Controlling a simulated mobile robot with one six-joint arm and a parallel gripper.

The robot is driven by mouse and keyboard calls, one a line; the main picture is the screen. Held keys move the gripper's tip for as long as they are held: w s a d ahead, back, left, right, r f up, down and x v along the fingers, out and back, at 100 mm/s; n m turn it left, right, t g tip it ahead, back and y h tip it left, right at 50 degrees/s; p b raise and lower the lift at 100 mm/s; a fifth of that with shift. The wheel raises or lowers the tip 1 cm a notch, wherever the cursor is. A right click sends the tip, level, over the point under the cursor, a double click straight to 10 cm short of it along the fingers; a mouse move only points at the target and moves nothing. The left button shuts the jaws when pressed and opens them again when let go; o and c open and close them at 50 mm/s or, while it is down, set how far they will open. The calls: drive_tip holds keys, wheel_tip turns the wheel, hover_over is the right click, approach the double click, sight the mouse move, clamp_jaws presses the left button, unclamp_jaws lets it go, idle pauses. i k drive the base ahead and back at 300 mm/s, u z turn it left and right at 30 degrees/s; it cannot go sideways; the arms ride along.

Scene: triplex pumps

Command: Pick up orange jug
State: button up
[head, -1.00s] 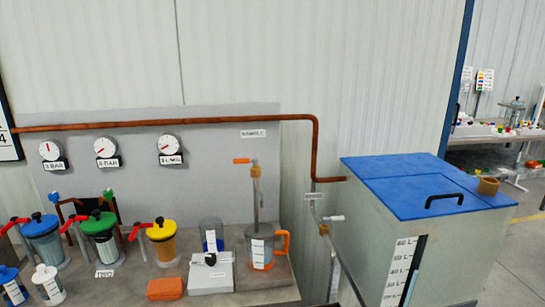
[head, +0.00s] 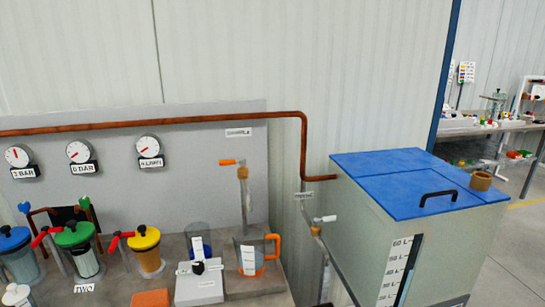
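The orange jug (head: 248,260) is a clear grey vessel with an orange handle (head: 273,246) on its right side, an orange ring near its base and a white label. It stands upright on the grey bench, below a thin vertical pipe with an orange-handled tap (head: 233,162). My gripper does not show in the head view, so its state and its place relative to the jug cannot be seen.
A grey-white block (head: 199,283) with a black knob stands left of the jug, with a blue-labelled clear vessel (head: 198,243) behind it. Canisters with blue, green and yellow (head: 146,240) lids stand further left. A blue-lidded tank (head: 410,190) stands at right. A valve pipe (head: 318,232) rises between.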

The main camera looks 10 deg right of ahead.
sight(249, 242)
drive_tip(key=z, duration=0.7)
drive_tip(key=k, duration=1.45)
drive_tip(key=u, duration=0.85)
drive_tip(key=i, duration=1.6)
drive_tip(key=z, duration=0.35)
